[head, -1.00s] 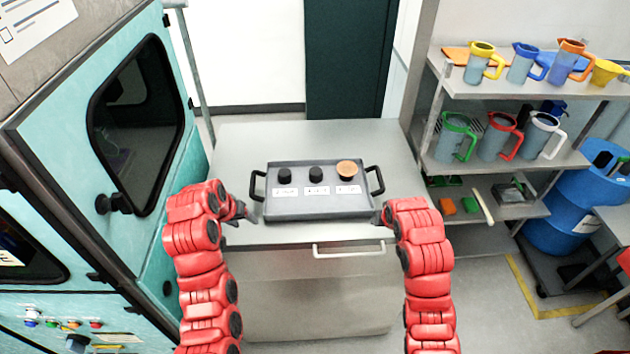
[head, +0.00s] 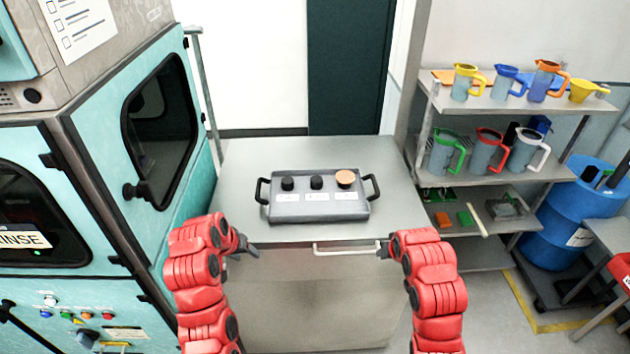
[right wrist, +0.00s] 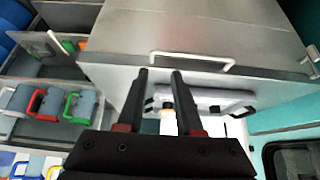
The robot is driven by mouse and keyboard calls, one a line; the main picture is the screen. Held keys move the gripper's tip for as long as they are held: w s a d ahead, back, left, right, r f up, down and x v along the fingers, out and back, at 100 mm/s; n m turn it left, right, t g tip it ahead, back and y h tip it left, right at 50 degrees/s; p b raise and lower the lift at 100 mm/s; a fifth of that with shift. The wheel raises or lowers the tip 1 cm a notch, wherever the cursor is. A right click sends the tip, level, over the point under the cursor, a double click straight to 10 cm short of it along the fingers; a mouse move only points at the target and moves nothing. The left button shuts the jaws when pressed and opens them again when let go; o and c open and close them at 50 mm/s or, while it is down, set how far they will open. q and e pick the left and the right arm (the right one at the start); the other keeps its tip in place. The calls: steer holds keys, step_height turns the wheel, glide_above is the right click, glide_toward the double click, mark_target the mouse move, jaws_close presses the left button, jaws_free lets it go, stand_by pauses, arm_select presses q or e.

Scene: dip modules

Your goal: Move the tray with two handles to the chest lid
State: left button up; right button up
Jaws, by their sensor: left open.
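A dark grey tray (head: 318,209) with a black handle at each end sits flat on the metal chest lid (head: 290,162). It carries two black round pieces (head: 288,183) and one with a tan top (head: 346,178), in a row above white labels. My left gripper (head: 250,249) is open and empty, in front of and below the tray's left end, apart from it. My right gripper (head: 382,250) is near the chest's front edge, right of the white bar handle. In the right wrist view its two fingers (right wrist: 160,72) are apart with nothing held; part of the tray shows beyond them.
A teal machine (head: 95,170) stands close on the left. A shelf rack (head: 520,101) with several jugs is on the right, with a blue barrel (head: 570,215) beside it. The chest lid is bare behind the tray.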

steer(key=v, duration=0.3)
steer(key=shift+s+r, duration=0.1)
steer(key=shift+r, duration=0.3)
stand_by(0.3)
